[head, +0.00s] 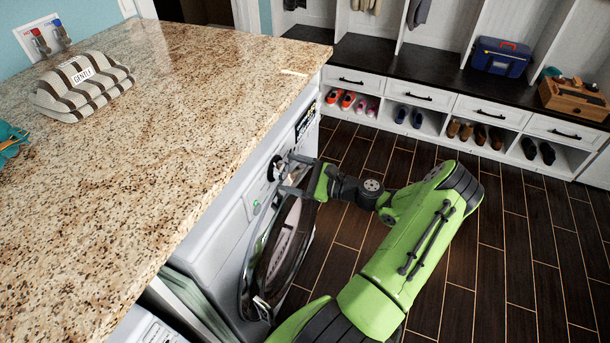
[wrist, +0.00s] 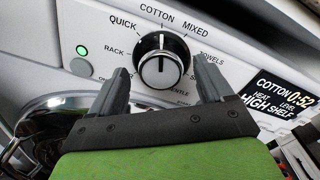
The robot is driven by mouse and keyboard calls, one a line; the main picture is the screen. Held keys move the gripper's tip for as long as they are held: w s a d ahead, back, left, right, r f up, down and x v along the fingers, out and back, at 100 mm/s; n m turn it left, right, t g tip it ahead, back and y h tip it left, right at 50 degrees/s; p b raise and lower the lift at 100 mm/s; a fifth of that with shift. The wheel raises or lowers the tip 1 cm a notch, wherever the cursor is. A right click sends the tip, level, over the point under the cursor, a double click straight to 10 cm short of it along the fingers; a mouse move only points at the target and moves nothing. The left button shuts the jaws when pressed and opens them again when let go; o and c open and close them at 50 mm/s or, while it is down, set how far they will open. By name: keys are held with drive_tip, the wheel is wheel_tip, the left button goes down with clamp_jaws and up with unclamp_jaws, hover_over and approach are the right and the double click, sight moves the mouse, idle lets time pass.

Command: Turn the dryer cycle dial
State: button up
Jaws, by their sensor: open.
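The pointer stands close to upright, near COTTON. My gripper (wrist: 163,82) is open, with one finger on each side of the dial; I cannot tell whether they touch it. In the head view my gripper (head: 285,176) is at the dryer's (head: 236,212) front panel, and the dial (head: 273,168) is partly hidden behind it.
A lit green button (wrist: 81,51) is left of the dial, and a display (wrist: 277,97) reading COTTON 0:52 is right. The round dryer door (head: 280,250) hangs below my gripper. A granite counter (head: 190,130) covers the dryer. Dark floor (head: 505,240) lies open to the right.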

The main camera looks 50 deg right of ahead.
drive_tip(key=v, duration=1.5)
drive_tip(key=shift+s+p, duration=0.15)
drive_tip(key=shift+p, duration=0.2)
drive_tip(key=shift+s+d, duration=0.1)
